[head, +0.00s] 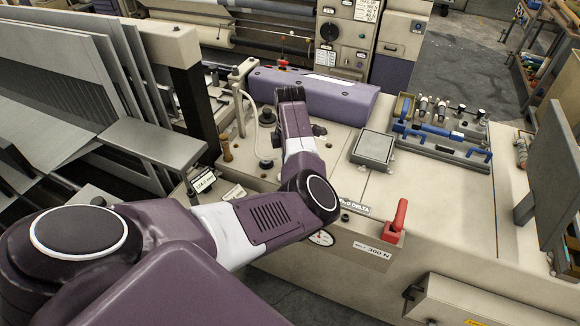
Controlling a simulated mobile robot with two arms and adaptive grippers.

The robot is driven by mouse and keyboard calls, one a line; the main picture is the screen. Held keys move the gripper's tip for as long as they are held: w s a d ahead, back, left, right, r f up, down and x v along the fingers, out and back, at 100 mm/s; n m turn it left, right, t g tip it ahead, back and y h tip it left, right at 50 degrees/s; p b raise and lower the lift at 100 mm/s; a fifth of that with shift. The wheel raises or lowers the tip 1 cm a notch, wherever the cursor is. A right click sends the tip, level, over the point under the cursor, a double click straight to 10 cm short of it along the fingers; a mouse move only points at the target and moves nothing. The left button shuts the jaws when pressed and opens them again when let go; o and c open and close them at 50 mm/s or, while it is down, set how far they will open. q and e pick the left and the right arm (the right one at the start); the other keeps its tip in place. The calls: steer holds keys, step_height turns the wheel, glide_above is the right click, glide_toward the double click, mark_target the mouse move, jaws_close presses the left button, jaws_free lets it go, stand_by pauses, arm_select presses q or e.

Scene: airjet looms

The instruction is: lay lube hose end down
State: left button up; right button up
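A thin pale hose (254,121) stands out of the machine top, left of my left arm. My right gripper is not in view.
A long purple cover (325,97) lies behind the wrist. A grey square box (373,149), a blue-handled fixture (440,135) and a red lever (397,217) are to the right. Metal plates (65,75) stand at left. The pale deck between box and fixture is partly clear.

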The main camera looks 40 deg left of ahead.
arm_select(q)
step_height(320, 180, up, 7)
steer(key=p, duration=0.7)
stand_by(0.4)
